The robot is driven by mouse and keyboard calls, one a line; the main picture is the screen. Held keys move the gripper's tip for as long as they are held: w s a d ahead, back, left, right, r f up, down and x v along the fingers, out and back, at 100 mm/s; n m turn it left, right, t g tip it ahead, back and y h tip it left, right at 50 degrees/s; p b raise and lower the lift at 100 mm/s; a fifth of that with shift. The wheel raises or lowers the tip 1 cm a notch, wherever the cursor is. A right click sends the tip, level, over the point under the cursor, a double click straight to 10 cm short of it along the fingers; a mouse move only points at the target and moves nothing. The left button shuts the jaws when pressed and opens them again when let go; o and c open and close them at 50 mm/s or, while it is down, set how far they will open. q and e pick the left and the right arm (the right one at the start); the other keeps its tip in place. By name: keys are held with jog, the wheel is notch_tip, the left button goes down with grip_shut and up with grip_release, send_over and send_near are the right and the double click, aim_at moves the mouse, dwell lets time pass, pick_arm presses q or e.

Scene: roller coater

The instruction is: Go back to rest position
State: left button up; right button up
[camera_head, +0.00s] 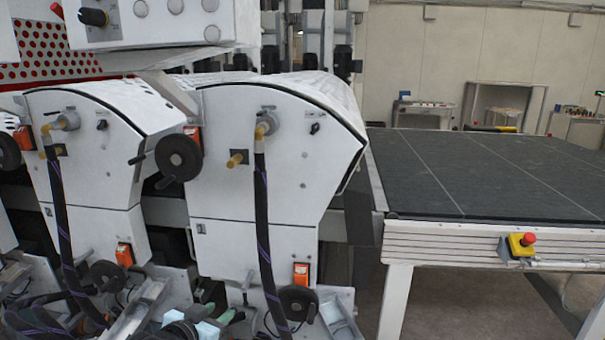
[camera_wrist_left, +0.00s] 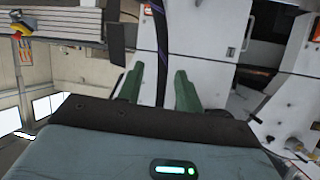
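My left gripper (camera_head: 208,318) shows at the bottom edge of the head view, in front of the lower part of the roller coater (camera_head: 270,170). Its two green fingers stand apart in the left wrist view (camera_wrist_left: 158,88), with nothing held between them. A dark hose of the machine passes behind the gap between the fingers. It cannot be told how far the fingertips are from the machine. My right gripper is in neither view.
The coater has black handwheels (camera_head: 179,157) and hanging dark hoses (camera_head: 262,210). A dark-topped conveyor table (camera_head: 480,170) stands at the right, with a red and yellow emergency stop (camera_head: 522,244) on its front rail. Open floor shows below the table.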

pick_arm(q)
jog(key=s+f+n+g+y, duration=0.1)
jog(key=s+f+n+g, duration=0.1)
jog(key=s+f, duration=1.5)
jog(key=s+a+f, duration=0.1)
jog(key=s+f, duration=0.3)
jog(key=s, duration=0.4)
jog(key=s+a+f+g+y, duration=0.1)
jog(key=s+f, duration=0.3)
jog(key=s, duration=0.5)
jog(key=shift+f, duration=0.3)
